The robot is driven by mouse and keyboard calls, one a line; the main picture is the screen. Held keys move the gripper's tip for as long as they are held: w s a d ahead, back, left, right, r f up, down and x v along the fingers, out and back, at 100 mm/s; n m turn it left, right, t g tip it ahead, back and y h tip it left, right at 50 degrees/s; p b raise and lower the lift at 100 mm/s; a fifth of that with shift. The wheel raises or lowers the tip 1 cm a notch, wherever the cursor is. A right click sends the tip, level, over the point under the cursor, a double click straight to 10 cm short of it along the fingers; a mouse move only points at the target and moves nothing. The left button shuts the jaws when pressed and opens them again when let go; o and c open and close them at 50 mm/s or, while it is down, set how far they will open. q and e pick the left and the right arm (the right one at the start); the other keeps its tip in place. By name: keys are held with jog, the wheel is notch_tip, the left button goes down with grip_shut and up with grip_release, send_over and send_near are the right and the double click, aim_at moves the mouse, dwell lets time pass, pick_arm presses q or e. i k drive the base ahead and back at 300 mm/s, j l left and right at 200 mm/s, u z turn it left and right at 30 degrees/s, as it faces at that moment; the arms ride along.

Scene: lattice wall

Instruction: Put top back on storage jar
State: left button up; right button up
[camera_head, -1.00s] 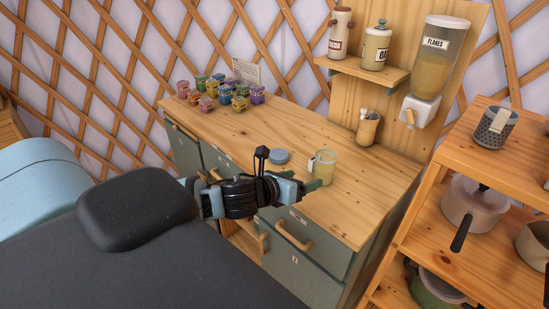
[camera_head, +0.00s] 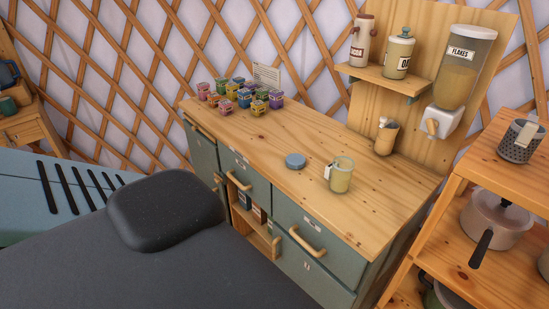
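A small greenish translucent storage jar (camera_head: 341,176) stands upright and open on the wooden counter, with a pale tag on its left side. A round blue lid (camera_head: 295,161) lies flat on the counter just left of the jar, apart from it. Neither of my grippers shows in the head view now, so their states are hidden.
Several small colored boxes (camera_head: 240,95) cluster at the counter's far left end. A shelf (camera_head: 384,79) with two jars and a flakes dispenser (camera_head: 462,70) stand behind. A utensil cup (camera_head: 386,137) sits at the back. A rack with pots (camera_head: 495,218) is at right. The counter's front middle is clear.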

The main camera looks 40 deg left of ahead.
aim_at(340, 172)
jog(key=u, duration=1.3)
